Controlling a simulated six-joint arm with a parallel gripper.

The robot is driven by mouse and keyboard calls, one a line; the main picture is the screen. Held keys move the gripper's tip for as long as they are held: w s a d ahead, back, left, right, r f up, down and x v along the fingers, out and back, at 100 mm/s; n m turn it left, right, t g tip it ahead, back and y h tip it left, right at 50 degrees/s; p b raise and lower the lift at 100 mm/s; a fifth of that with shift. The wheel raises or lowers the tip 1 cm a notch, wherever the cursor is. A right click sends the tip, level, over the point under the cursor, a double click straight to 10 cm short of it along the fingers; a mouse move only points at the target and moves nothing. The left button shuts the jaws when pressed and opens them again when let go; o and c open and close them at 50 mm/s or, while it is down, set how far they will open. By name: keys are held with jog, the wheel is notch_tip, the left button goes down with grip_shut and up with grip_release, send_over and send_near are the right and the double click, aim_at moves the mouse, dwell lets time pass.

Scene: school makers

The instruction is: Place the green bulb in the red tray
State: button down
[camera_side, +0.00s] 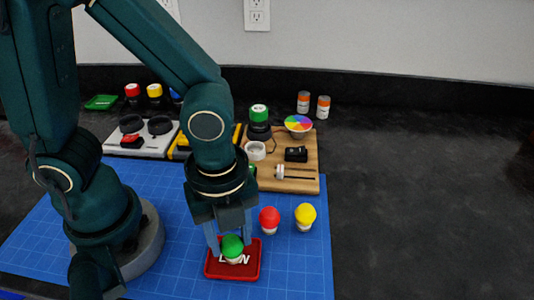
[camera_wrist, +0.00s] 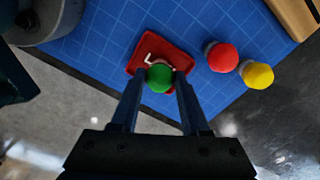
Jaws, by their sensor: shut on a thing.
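The green bulb (camera_side: 232,246) is between the fingertips of my gripper (camera_side: 230,232), which is shut on it. In the side view the bulb is upright, over the red tray (camera_side: 214,270). The wrist view shows the green bulb (camera_wrist: 159,78) between my two blue fingers (camera_wrist: 160,88), in front of the red tray (camera_wrist: 150,45). The tray lies flat on the blue mat with pale lettering partly covered by the bulb. I cannot tell whether the bulb's base touches the tray.
A red bulb (camera_side: 269,220) and a yellow bulb (camera_side: 305,216) stand on the blue mat (camera_side: 300,265) to the right of the tray. Behind are a wooden board (camera_side: 305,185) with parts and a grey-white panel (camera_side: 152,150). The dark table is clear at right.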

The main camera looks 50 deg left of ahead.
aim_at(231, 238)
jog(key=shift+f, duration=0.2)
jog(key=shift+f, duration=0.1)
jog(key=shift+c, duration=1.9)
grip_release()
notch_tip(231, 238, up, 12)
jog(key=w+a+n+t, duration=0.1)
jog(key=a+n+t, duration=0.4)
jog(key=n, duration=1.6)
jog(key=shift+w+a+t, duration=0.3)
jog(key=shift+w+a, duration=0.1)
jog(key=shift+a, duration=2.2)
